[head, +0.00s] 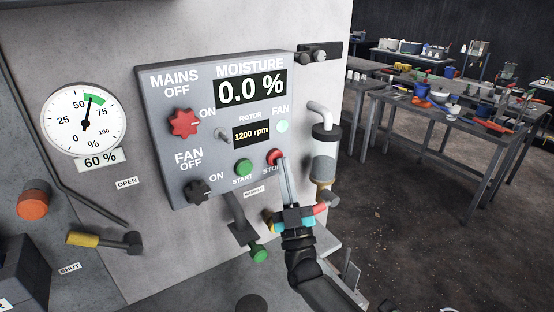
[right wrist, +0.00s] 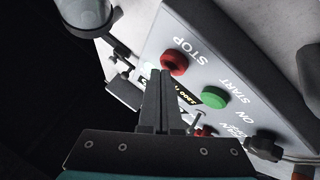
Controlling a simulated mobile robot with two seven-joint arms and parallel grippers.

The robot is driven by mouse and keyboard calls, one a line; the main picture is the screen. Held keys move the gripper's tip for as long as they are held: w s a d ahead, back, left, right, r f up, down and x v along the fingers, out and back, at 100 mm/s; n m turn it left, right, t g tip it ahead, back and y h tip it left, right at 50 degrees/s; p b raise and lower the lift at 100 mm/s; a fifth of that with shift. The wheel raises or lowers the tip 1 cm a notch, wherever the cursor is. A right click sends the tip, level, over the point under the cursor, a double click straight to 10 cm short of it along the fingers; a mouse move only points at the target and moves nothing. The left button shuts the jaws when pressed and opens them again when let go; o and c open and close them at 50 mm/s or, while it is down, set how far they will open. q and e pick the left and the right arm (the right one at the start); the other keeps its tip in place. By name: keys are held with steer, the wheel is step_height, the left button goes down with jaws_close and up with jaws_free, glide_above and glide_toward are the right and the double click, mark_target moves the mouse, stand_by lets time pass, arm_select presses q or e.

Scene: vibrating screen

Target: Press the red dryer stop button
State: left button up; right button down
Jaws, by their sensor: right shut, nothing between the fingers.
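The red stop button (head: 274,157) sits at the lower right of the grey control panel (head: 160,88), above the STOP label. It also shows in the right wrist view (right wrist: 174,62), beside the fingertips. My right gripper (head: 284,161) is shut and empty, its fingers pointing up at the panel. Its tips (right wrist: 160,73) are right by the button's edge; I cannot tell whether they touch it. The fingers cover part of the STOP label in the head view. My left gripper is not in view.
The green start button (head: 243,167) is just left of the stop button. Red (head: 184,123) and black (head: 198,192) knobs are further left. A clear filter bowl with a pipe (head: 325,150) stands close on the right. A green-tipped lever (head: 258,253) sticks out below.

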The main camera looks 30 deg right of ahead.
steer(key=shift+w, duration=0.4)
steer(key=shift+s, duration=0.1)
stand_by(0.5)
steer(key=shift+s+p, duration=0.4)
steer(key=shift+s, duration=0.45)
steer(key=s+p, duration=0.1)
steer(key=s, duration=0.2)
steer(key=s+p, duration=0.1)
steer(key=s, duration=0.1)
steer(key=shift+d+p, duration=0.25)
steer(key=shift+p, duration=0.1)
stand_by(0.5)
